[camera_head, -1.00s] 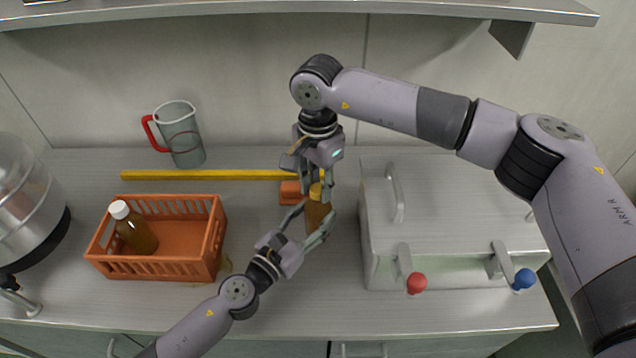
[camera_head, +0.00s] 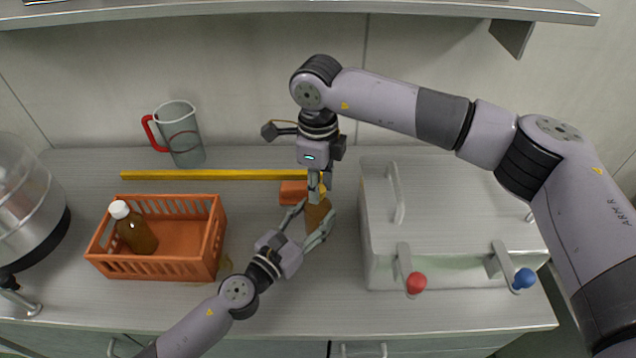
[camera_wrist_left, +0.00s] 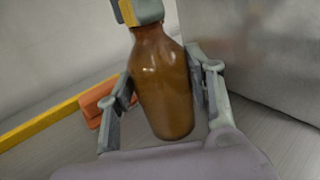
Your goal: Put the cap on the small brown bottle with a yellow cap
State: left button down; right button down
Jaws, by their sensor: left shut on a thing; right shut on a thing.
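In the left wrist view the brown bottle (camera_wrist_left: 163,85) fills the middle, with a finger on each side. My right gripper (camera_head: 316,186) comes down from above onto the bottle's top and is shut on the yellow cap. The cap (camera_wrist_left: 128,12) shows at the neck in the left wrist view, partly covered by a right fingertip. I cannot tell how far it is threaded.
An orange crate (camera_head: 150,267) with a white-capped bottle (camera_head: 134,229) stands at left. Behind are a jug with a red handle (camera_head: 178,134), a yellow bar (camera_head: 210,175) and an orange block (camera_head: 292,192). A metal box (camera_head: 455,205) with red and blue knobs stands close at right.

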pick_arm(q)
jog(key=shift+s, duration=0.1)
pick_arm(e)
jog(key=m, duration=0.6)
jog(key=c, duration=1.3)
grip_release()
jog(key=shift+r, duration=2.25)
jog(key=shift+c, duration=0.3)
notch_tip(320, 180, up, 2)
jog(key=n, duration=0.5)
jog(key=shift+n, duration=0.3)
jog(key=n, duration=0.1)
jog(key=r+n, duration=0.1)
jog(key=n, duration=0.2)
jog(key=shift+r, duration=0.25)
